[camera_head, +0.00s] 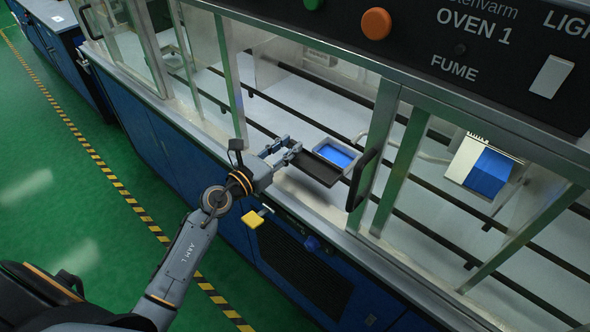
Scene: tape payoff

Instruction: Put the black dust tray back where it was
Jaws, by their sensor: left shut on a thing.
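My left gripper (292,154) reaches in through the open front of the oven cabinet and is shut on the black dust tray (317,168). The tray is a flat, dark, rectangular piece, held by its left end. It is above the pale cabinet floor; I cannot tell whether it touches anything beneath. Just behind it is a grey-framed box with a blue inside (337,152), whose near edge the tray partly covers. My right gripper is not in view.
A black door handle (363,180) stands close to the tray's right side. Dark rails (437,223) cross the cabinet floor. Glass panels with metal frames (400,170) flank the opening. A blue and white box (480,167) shows further right. The green floor (60,190) at left is clear.

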